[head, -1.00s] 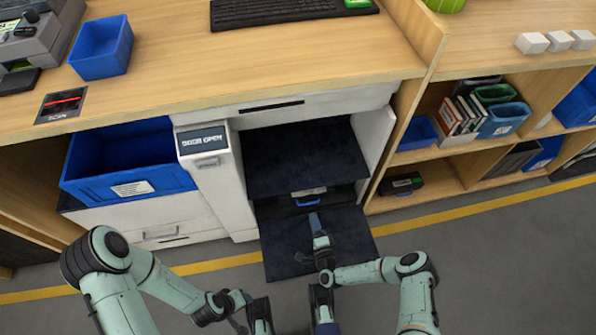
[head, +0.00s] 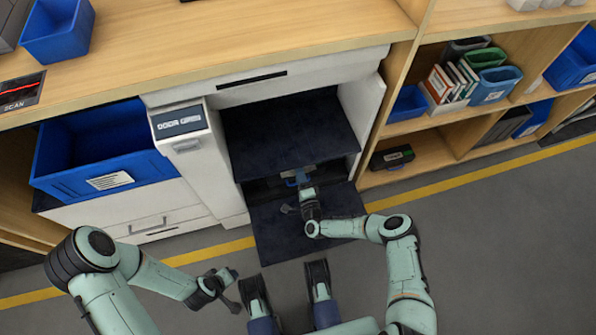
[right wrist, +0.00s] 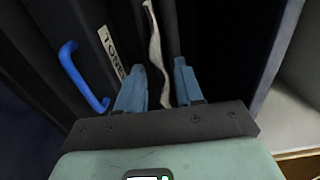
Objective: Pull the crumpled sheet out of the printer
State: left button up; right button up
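The white printer (head: 215,170) stands under the counter with its front door down; its panel (head: 181,122) appears to read "DOOR OPEN". My right gripper (head: 301,178) reaches into the dark opening above the lowered door (head: 275,230). In the right wrist view its two blue fingers (right wrist: 158,82) are open. The crumpled sheet (right wrist: 156,50), a narrow, wavy pale strip, stands between them with gaps on both sides. I cannot make the sheet out in the head view. My left gripper (head: 228,288) hangs low in front of the printer, apart from it; its fingers are unclear.
A blue handle (right wrist: 80,78) and a toner label (right wrist: 112,52) lie left of the fingers inside the printer. A pale wall (right wrist: 290,90) bounds the right side. A blue bin (head: 110,165) stands left of the printer; shelves (head: 430,165) stand right. The floor in front is clear.

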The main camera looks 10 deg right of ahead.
jog(key=shift+w, duration=0.3)
jog(key=shift+c, duration=0.5)
jog(key=c, duration=0.6)
jog(key=shift+o, duration=0.2)
jog(key=shift+s, duration=0.15)
